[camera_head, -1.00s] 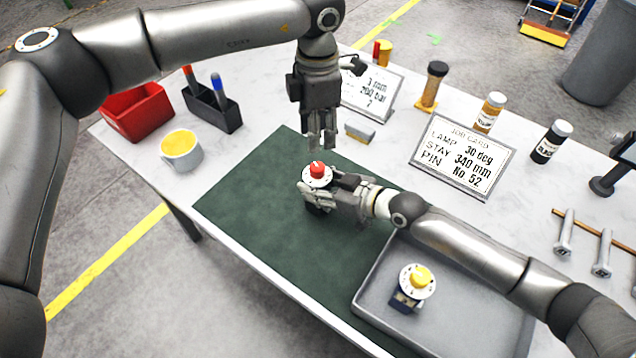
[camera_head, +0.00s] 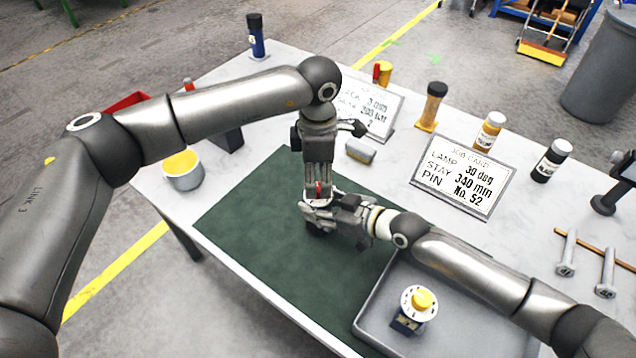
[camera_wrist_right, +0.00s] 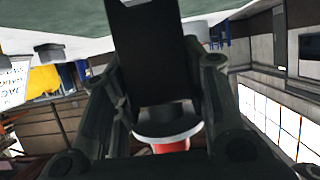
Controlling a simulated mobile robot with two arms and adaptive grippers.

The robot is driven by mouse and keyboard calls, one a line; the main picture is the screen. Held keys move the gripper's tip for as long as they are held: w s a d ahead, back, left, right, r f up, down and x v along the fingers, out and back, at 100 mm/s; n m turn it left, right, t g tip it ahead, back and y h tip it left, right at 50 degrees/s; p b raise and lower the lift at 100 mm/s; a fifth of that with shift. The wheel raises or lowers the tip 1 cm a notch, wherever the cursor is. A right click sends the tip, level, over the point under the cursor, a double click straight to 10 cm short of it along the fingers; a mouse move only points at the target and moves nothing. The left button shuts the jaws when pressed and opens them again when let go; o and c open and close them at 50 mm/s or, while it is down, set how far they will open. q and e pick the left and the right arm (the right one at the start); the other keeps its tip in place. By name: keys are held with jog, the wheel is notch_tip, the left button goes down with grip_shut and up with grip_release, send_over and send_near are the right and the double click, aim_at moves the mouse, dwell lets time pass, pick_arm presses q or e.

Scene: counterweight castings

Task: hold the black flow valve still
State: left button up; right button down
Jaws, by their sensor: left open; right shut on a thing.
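The black flow valve has a white dial and a red knob (camera_head: 318,189). It is over the green mat (camera_head: 258,222) and mostly hidden by my grippers. My right gripper (camera_head: 322,212) is shut on the valve's body from the side. In the right wrist view the black body (camera_wrist_right: 152,50) sits between the fingers, with the white dial and red knob below it in the picture. My left gripper (camera_head: 318,184) points down from above, open, with its fingers on either side of the red knob. Whether they touch it, I cannot tell.
A grey tray (camera_head: 372,318) at the front right holds a valve with a yellow knob (camera_head: 422,300). A job card (camera_head: 462,177), bottles, bolts and a small grey block (camera_head: 360,151) stand behind and right. A yellow-filled cup (camera_head: 184,172) is at left. The mat's left part is clear.

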aim_at(318, 190)
pick_arm(q)
jog(key=shift+f, duration=1.45)
jog(key=shift+c, duration=0.3)
jog(key=c, duration=1)
